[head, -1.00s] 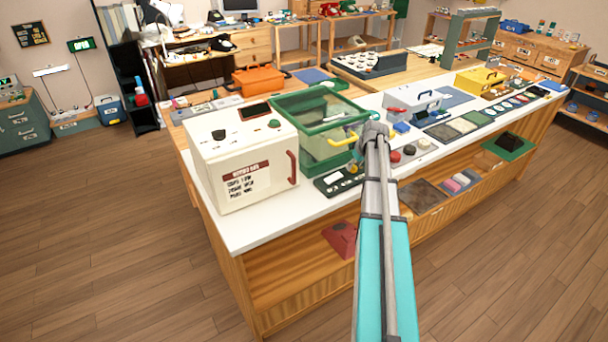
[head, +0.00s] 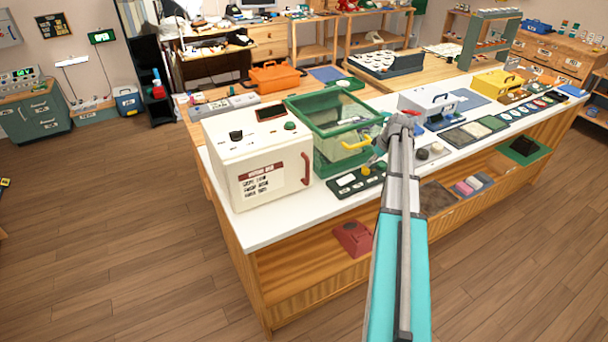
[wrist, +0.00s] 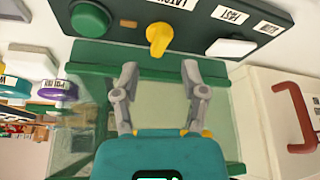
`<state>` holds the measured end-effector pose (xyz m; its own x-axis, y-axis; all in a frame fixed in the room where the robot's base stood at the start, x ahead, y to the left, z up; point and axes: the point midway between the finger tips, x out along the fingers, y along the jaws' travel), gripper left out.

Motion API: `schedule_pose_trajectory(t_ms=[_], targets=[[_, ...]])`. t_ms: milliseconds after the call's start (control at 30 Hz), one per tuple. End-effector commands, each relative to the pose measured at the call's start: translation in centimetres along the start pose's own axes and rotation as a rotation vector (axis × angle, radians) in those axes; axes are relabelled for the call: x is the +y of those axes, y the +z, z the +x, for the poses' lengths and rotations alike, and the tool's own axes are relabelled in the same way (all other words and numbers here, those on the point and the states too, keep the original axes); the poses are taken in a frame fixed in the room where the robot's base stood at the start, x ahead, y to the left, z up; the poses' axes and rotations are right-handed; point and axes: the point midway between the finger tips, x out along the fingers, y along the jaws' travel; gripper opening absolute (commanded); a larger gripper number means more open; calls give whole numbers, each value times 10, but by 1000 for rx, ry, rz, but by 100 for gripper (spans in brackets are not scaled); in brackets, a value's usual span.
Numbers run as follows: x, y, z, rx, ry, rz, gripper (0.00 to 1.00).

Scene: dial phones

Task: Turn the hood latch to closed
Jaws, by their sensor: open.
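The hood (head: 335,115) is a green-framed clear box with a yellow handle (head: 356,143), standing on the white counter. The latch looks to be the yellow knob (wrist: 158,38) on a dark green panel (wrist: 200,22) with printed labels. The panel also shows at the front of the hood in the head view (head: 345,186). In the wrist view my gripper (wrist: 160,70) is open and empty, its two grey fingers apart. The knob lies ahead of the fingertips, roughly between them, with no contact visible.
A white box (head: 255,165) with a red handle stands left of the hood. A green round button (wrist: 90,18) and a white rectangular key (wrist: 231,47) flank the knob. A white case (head: 428,102) stands to the right on the counter. Open floor lies in front.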

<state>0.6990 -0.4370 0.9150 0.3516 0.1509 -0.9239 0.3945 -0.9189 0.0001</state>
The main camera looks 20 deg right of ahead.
Motion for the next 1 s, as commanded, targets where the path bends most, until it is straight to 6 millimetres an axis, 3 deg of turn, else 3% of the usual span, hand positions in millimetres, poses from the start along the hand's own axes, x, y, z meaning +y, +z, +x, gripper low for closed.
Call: schedule_pose_trajectory(t_ms=[1000], targets=[[0,-1,-96,0,0,2,56]])
